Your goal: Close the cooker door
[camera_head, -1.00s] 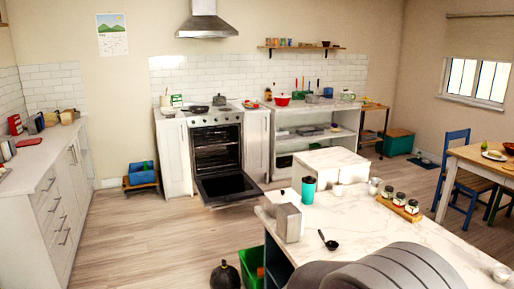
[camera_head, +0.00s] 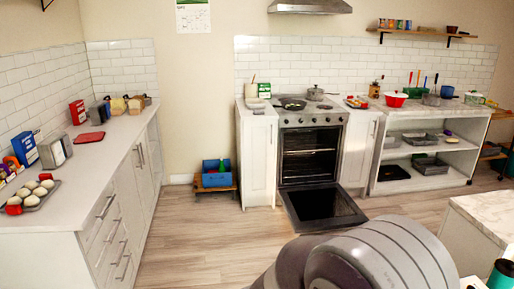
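The cooker (camera_head: 310,120) stands against the back wall between two white cabinets. Its door (camera_head: 322,208) is hinged at the bottom and hangs fully open, lying low and nearly flat over the floor. The oven inside shows wire racks (camera_head: 309,165). A pan (camera_head: 292,103) and a pot (camera_head: 315,93) stand on the hob. One grey arm of mine fills the bottom centre of the view, in front of and below the door. Neither of my grippers shows.
A white counter (camera_head: 110,150) with drawers runs along the left. A blue crate (camera_head: 216,176) sits low by the wall, left of the cooker. A marble-topped island (camera_head: 485,215) is at the right. The wooden floor (camera_head: 195,240) before the cooker is clear.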

